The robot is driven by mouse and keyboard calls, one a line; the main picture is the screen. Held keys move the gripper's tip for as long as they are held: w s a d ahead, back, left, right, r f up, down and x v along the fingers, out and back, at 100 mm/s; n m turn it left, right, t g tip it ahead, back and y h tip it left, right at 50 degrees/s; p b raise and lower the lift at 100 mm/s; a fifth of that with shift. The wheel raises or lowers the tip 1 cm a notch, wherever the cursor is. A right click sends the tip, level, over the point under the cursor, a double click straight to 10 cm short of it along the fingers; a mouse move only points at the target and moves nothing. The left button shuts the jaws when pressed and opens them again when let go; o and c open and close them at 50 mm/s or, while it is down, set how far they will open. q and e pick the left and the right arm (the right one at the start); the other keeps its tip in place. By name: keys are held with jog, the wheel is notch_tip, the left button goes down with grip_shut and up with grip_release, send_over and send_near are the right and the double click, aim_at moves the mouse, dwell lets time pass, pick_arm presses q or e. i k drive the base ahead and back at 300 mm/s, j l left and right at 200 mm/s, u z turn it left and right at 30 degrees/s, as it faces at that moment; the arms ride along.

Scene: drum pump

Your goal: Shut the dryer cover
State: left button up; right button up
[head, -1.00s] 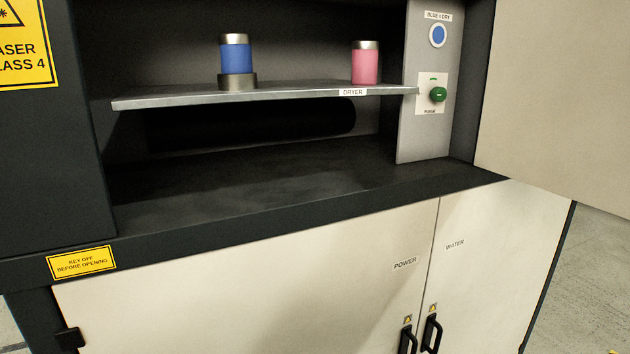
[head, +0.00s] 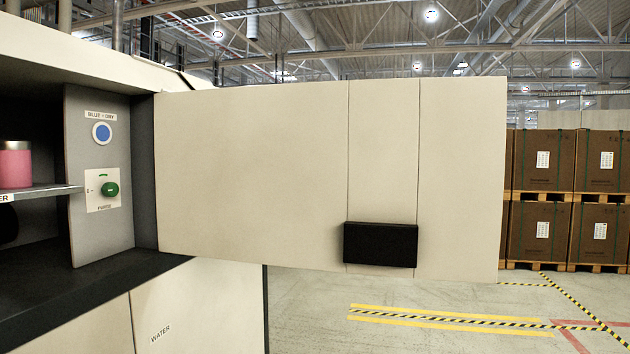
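The dryer cover (head: 250,170) is a large cream panel standing open on the right side of the cabinet. Its left edge meets the cabinet's right side, and it reaches out to the right across the middle of the head view. A black block-shaped handle (head: 380,245) sits low on its face, right of the middle. The dryer shelf (head: 52,190) shows only in part at the left edge, with a pink canister (head: 15,165) on it. Neither of my grippers is in view.
A grey panel (head: 100,228) inside the cabinet carries a blue button (head: 102,132) and a green purge knob (head: 110,189). Below is a cream lower door (head: 190,310) marked WATER. Boxes on pallets (head: 600,168) stand at far right. The floor (head: 310,320) below the cover is clear, with striped tape.

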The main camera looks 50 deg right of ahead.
aim_at(403, 178)
jog(key=k+j+u, duration=0.1)
jog(key=k+u, duration=0.25)
jog(key=k, duration=0.2)
jog(key=k+j+u, duration=0.3)
jog(key=k, duration=0.2)
jog(key=l+u, duration=0.2)
jog(key=l, duration=0.4)
jog(key=k+l+u, duration=0.1)
jog(key=l+u, duration=0.15)
jog(key=l, duration=0.4)
jog(key=k+l+u, duration=0.2)
jog(key=l, duration=0.4)
jog(key=k+l, duration=0.1)
jog(key=l, duration=0.45)
jog(key=k+l, duration=0.1)
jog(key=l, duration=0.5)
jog(key=k+l, duration=0.1)
jog(key=l, duration=1)
jog(key=k+l, duration=0.15)
jog(key=l, duration=0.4)
jog(key=k+l, duration=0.1)
jog(key=l, duration=0.5)
